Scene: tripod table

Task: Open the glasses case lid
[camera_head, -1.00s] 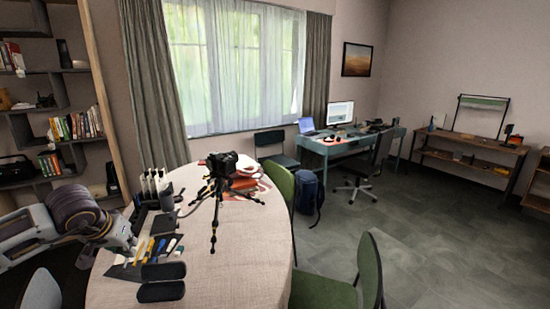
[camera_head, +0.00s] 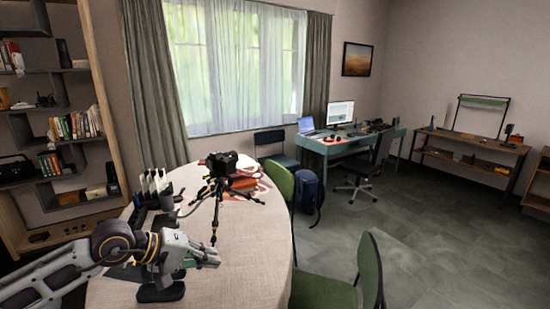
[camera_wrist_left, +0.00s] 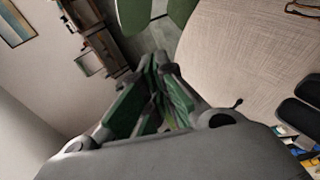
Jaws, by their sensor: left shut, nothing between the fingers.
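The dark glasses case (camera_head: 160,292) lies near the front of the round table. Its two rounded dark halves show side by side in the left wrist view (camera_wrist_left: 297,119), at the right edge, and it looks open. My left arm and gripper cover its far half in the head view. My left gripper (camera_head: 214,257) is shut and empty, its fingers pointing right, past the case and above the cloth. The fingers also show in the left wrist view (camera_wrist_left: 163,80). I cannot tell whether the gripper's body touches the case. My right gripper is in neither view.
A camera on a small tripod (camera_head: 213,205) stands on the table (camera_head: 245,270) just beyond my left gripper. White upright holders (camera_head: 152,188) stand at the back left. Green chairs (camera_head: 368,275) stand at the right. The cloth right of the gripper is clear.

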